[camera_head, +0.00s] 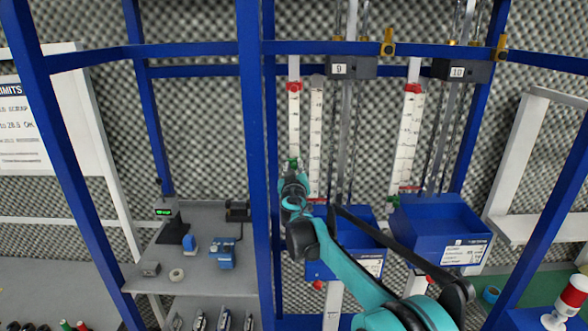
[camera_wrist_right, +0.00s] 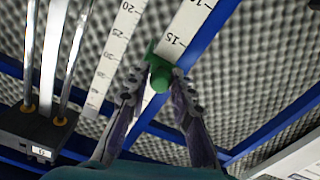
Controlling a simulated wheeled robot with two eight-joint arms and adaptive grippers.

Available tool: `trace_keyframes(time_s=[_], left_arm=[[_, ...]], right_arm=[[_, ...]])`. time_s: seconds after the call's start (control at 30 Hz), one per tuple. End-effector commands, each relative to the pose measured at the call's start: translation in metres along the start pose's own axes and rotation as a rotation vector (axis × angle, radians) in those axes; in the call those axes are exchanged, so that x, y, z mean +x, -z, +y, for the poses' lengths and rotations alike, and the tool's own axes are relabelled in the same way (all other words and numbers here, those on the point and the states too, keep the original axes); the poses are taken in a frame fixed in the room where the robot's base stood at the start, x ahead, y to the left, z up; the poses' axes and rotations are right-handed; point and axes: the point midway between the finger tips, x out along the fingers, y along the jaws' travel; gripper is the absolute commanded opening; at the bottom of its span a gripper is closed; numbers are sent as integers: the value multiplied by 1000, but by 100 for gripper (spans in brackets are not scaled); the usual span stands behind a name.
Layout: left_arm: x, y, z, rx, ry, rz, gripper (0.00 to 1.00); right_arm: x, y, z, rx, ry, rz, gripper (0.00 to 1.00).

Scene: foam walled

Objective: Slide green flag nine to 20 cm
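The green flag of station nine (camera_head: 293,163) sits on the left white scale (camera_head: 294,120), low on it and well below a red flag (camera_head: 294,87). In the right wrist view the green flag (camera_wrist_right: 160,76) shows as a round knob beside the scale's 15 mark. My right gripper (camera_head: 293,176) is at the flag; in the wrist view its fingertips (camera_wrist_right: 160,72) close in on both sides of the knob and appear to touch it. The label nine (camera_head: 339,68) is on the dark block above. My left gripper is out of view.
A second scale (camera_head: 316,125) and metal rods stand just right of the flag's scale. Station ten's scale (camera_head: 408,130) is farther right. Blue bins (camera_head: 440,228) sit below. A blue post (camera_head: 255,150) stands close on the left.

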Motion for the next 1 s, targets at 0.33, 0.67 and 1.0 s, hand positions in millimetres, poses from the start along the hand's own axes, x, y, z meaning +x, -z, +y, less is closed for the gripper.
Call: trace_keyframes(time_s=[0.33, 0.67, 1.0], left_arm=[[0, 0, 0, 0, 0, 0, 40], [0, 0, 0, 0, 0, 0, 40], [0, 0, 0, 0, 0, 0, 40]], right_arm=[[0, 0, 0, 0, 0, 0, 42], [-49, 0, 0, 0, 2, 0, 42], [-111, 0, -1, 0, 1, 0, 42]])
